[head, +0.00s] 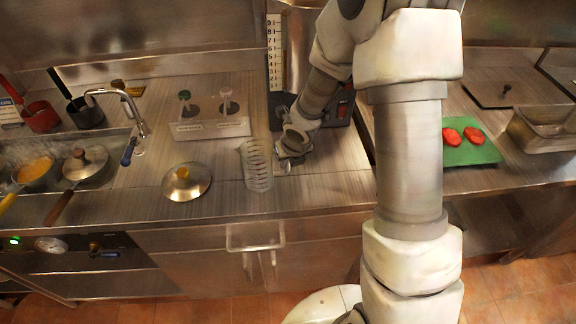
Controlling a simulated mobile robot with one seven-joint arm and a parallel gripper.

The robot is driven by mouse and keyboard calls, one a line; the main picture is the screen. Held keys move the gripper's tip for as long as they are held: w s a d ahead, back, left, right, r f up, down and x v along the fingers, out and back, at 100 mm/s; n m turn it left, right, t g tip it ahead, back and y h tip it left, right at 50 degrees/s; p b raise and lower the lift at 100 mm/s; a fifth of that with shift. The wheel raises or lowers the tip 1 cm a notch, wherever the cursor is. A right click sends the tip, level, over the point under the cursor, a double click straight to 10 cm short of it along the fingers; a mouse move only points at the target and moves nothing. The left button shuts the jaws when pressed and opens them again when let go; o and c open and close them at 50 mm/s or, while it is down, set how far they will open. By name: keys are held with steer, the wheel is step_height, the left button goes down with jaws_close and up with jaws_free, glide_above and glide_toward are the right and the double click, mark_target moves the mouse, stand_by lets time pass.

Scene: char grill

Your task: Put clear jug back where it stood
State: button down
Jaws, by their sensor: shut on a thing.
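The clear jug (256,166) is a see-through, ribbed vessel near the middle of the steel counter, slightly tilted in the picture. My gripper (281,155) is at its right side, shut on the jug. The fingers are small and partly hidden by the wrist, so the exact grip point is unclear. I cannot tell whether the jug's base touches the counter or hangs just above it.
A round lid (186,182) lies left of the jug. A white stand (208,128) with two knobbed items is behind. Pans (90,160) are at left. A green board (470,150) with red pieces is right. The counter's front edge (200,222) is close.

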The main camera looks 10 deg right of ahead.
steer(key=shift+f, duration=0.35)
steer(key=shift+f, duration=0.1)
steer(key=c, duration=0.8)
jaws_free()
steer(key=shift+c, duration=0.2)
